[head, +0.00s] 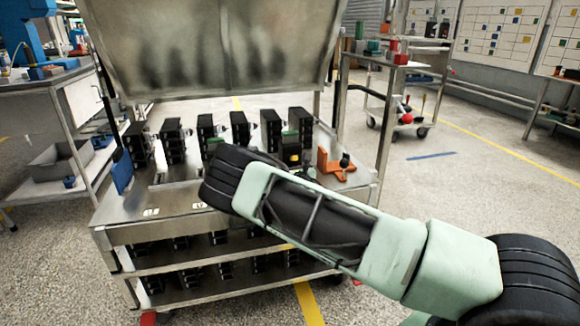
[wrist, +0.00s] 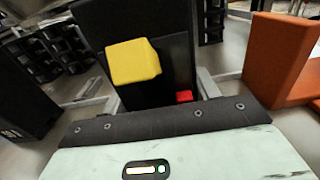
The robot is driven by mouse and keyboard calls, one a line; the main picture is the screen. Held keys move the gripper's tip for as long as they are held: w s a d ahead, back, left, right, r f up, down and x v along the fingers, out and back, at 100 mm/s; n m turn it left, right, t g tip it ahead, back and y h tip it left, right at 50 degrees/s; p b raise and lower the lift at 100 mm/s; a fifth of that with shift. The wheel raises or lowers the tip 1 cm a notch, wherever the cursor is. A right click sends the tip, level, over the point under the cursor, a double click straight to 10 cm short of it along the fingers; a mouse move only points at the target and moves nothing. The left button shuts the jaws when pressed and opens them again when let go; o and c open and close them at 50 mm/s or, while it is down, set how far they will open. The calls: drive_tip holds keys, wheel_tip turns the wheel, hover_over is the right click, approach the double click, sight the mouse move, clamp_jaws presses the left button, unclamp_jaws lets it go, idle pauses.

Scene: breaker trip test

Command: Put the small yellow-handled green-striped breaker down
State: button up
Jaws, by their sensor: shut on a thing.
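The black breaker with the yellow handle (wrist: 133,62) stands upright between the fingers of my gripper (wrist: 158,98) in the wrist view. My gripper is shut on it. A small red part (wrist: 184,97) shows low on its face. In the head view the breaker (head: 292,157) shows over the right part of the cart top, with a green band at its upper end. My forearm hides its lower part and most of the gripper there. I cannot tell whether its base touches the cart top.
A metal cart (head: 160,227) holds a row of black breakers (head: 172,142) on top and more on its lower shelf. An orange block (head: 336,163) stands just right of the held breaker. A raised metal lid (head: 215,50) overhangs the back.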

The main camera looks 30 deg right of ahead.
drive_tip(key=o, duration=1.3)
drive_tip(key=shift+o, duration=0.4)
drive_tip(key=p+v, duration=0.2)
drive_tip(key=v, duration=1)
drive_tip(key=shift+r, duration=0.1)
